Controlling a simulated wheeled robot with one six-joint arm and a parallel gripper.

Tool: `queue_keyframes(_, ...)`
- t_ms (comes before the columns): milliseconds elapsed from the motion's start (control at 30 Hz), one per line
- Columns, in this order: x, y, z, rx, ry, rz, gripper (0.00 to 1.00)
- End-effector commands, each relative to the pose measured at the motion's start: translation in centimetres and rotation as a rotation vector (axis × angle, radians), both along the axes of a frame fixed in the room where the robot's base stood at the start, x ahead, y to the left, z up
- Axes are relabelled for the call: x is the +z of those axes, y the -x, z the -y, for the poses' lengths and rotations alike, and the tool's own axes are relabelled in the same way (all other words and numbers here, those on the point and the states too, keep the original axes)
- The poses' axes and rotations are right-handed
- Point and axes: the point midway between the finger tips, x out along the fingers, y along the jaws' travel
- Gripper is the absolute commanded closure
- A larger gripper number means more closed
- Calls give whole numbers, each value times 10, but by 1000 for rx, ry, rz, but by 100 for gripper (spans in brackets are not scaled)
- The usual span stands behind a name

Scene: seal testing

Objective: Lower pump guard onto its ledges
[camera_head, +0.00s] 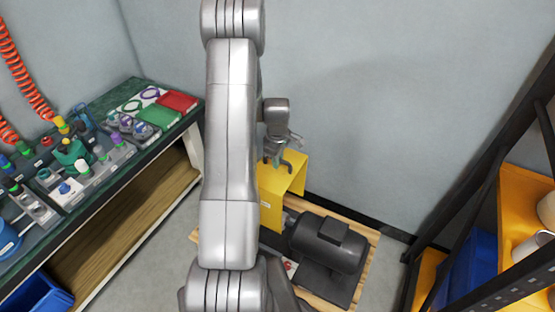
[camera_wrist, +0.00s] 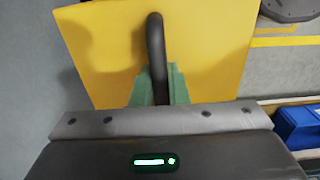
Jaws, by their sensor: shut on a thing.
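The yellow pump guard (camera_head: 284,180) is a bent sheet cover in the middle of the head view, partly hidden behind my arm. It fills the upper part of the wrist view (camera_wrist: 205,50), with a dark curved handle (camera_wrist: 156,45) on its top. My gripper (camera_head: 276,160) is at the top of the guard, shut on the handle. The dark pump motor (camera_head: 328,243) lies just to the right of and below the guard on a wooden pallet (camera_head: 372,250). The ledges are not visible, and I cannot tell whether the guard touches anything beneath it.
A workbench (camera_head: 150,145) with fittings, coloured trays and a lower wooden shelf stands on the left. A dark-framed rack (camera_head: 465,200) with yellow and blue bins stands on the right. A grey wall is close behind the pallet.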

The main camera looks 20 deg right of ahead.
Motion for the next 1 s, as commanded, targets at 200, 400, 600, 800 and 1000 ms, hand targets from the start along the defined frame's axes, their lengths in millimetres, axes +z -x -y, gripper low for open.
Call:
queue_keyframes(200, -14, -1, 0, 0, 1, 2, 100)
queue_keyframes(400, -24, -1, 0, 0, 1, 2, 100)
queue_keyframes(600, -35, -1, 0, 0, 1, 2, 100)
queue_keyframes(800, -46, -1, 0, 0, 1, 1, 100)
queue_keyframes(1000, -57, -1, 0, 0, 1, 1, 100)
